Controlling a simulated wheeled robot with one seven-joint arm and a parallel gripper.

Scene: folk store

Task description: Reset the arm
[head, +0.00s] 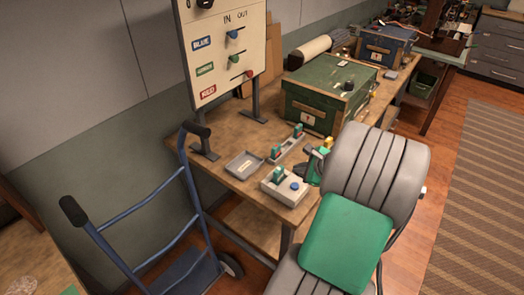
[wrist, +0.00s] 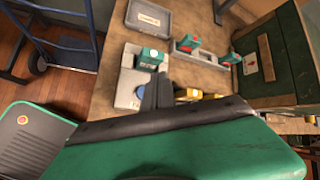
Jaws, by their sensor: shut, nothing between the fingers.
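My gripper (wrist: 158,90) shows in the wrist view as dark fingers closed together, with nothing between them. Its green body fills the bottom of that view. The fingers appear over the workbench (wrist: 112,65), in front of a pale tray (wrist: 128,60) with a teal-and-white piece (wrist: 150,58). I cannot tell whether they touch anything. In the head view my grey and green arm covers the right front of the bench, and the fingers are not clearly seen.
A green chest (head: 325,98) stands on the bench beside a grey tray (head: 244,164) and a pale tray (head: 287,187). An IN/OUT board (head: 232,50) rises behind. A blue hand truck (head: 180,185) stands at the left. Floor at the right with a striped rug (head: 470,190) is clear.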

